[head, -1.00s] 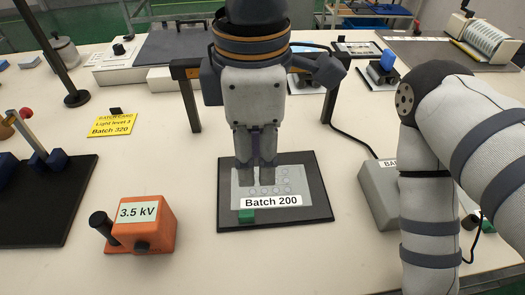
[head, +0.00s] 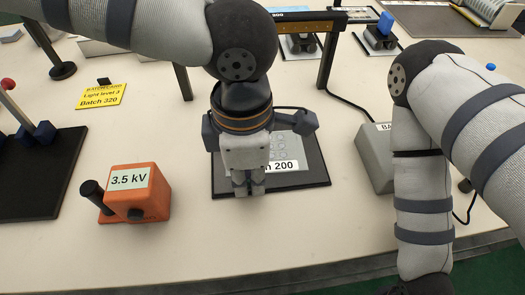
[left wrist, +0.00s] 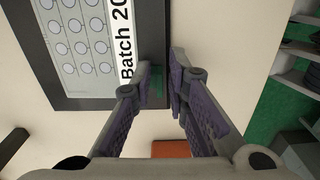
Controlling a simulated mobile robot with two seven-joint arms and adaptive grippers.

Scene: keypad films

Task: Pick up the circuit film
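The circuit film (head: 285,148) is a pale grey sheet with rows of round pads and a white "Batch 200" label (head: 287,166). It lies flat on a dark board (head: 318,165), and in the left wrist view the film (left wrist: 72,45) fills the upper left. My right gripper is out of view.
An orange "3.5 kV" box (head: 140,192) stands left of the board. A yellow card (head: 100,94) lies behind it. A grey box (head: 372,158) stands to the right, near my right arm. A dark frame (head: 328,50) rises behind. The table's front is clear.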

